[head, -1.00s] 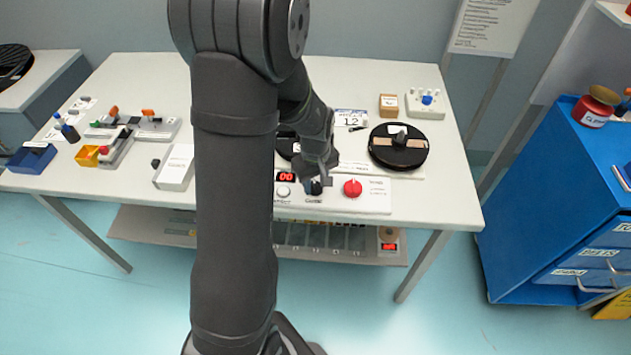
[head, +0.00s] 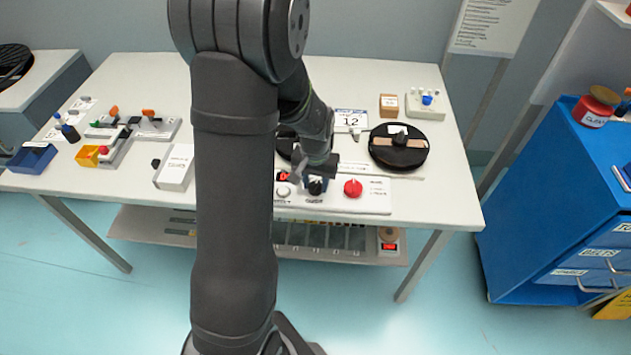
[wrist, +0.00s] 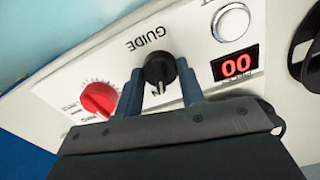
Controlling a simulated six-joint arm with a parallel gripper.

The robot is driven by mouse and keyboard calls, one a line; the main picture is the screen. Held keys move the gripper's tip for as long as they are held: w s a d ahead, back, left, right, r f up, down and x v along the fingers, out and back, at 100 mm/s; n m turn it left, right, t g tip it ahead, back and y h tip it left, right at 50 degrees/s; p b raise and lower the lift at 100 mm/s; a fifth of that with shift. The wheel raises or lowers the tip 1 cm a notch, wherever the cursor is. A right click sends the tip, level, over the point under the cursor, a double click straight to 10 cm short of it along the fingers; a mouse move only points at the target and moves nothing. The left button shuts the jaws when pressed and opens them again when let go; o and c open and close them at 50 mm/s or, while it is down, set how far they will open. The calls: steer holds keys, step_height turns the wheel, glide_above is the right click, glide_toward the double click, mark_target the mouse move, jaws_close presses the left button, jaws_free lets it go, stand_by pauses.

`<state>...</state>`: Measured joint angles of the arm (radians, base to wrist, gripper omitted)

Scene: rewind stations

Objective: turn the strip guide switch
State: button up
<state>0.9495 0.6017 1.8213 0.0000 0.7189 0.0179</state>
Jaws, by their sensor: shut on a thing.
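The strip guide switch is a black knob (wrist: 160,70) with a light pointer line, on a white panel (wrist: 85,62) beside the word GUIDE. It also shows in the head view (head: 316,187), under my wrist. My gripper (wrist: 159,76) has one finger on each side of the knob and is shut on it. In the head view my gripper (head: 317,178) is at the panel, partly hidden by my own wrist. The knob's lower part is hidden between the fingers.
A red knob (head: 353,188) is right of the switch. A white round button (wrist: 231,22) and a red display reading 00 (wrist: 236,66) are on its other side. A black reel (head: 399,146) lies behind. My arm hides the table's middle.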

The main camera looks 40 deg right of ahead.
mark_target(316, 184)
steer(key=shift+m, duration=1.1)
steer(key=o, duration=1)
step_height(316, 184, up, 18)
steer(key=shift+f, duration=0.25)
steer(key=shift+f, duration=0.15)
step_height(316, 184, down, 17)
steer(key=shift+f, duration=0.1)
stand_by(0.3)
